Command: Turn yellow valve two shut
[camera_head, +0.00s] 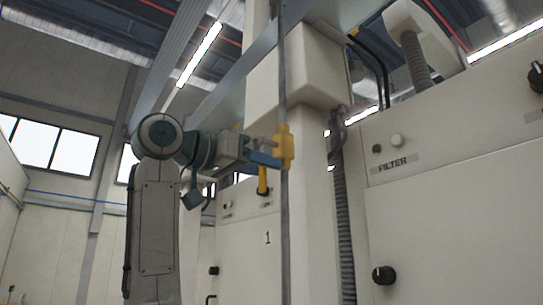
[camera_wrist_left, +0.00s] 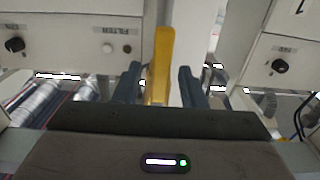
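A yellow valve body (camera_head: 285,147) sits on a thin vertical grey pipe in the middle of the head view. My left gripper (camera_head: 268,152) reaches in from the left beside it. A yellow upright piece (camera_head: 263,180) shows just below the gripper; I cannot tell whether it belongs to this valve. In the left wrist view, a yellow lever (camera_wrist_left: 161,62) stands between the two dark fingers of my left gripper (camera_wrist_left: 160,88). The fingers are apart, with a narrow gap visible on the right side of the lever. No number is readable on the valve. My right gripper is not in view.
A pale cabinet with a FILTER label (camera_head: 393,163) and black knobs stands on the right. A cabinet marked 1 (camera_head: 250,255) stands behind the pipe. A ribbed hose (camera_head: 343,235) runs down beside a pale column. Open space lies at the left.

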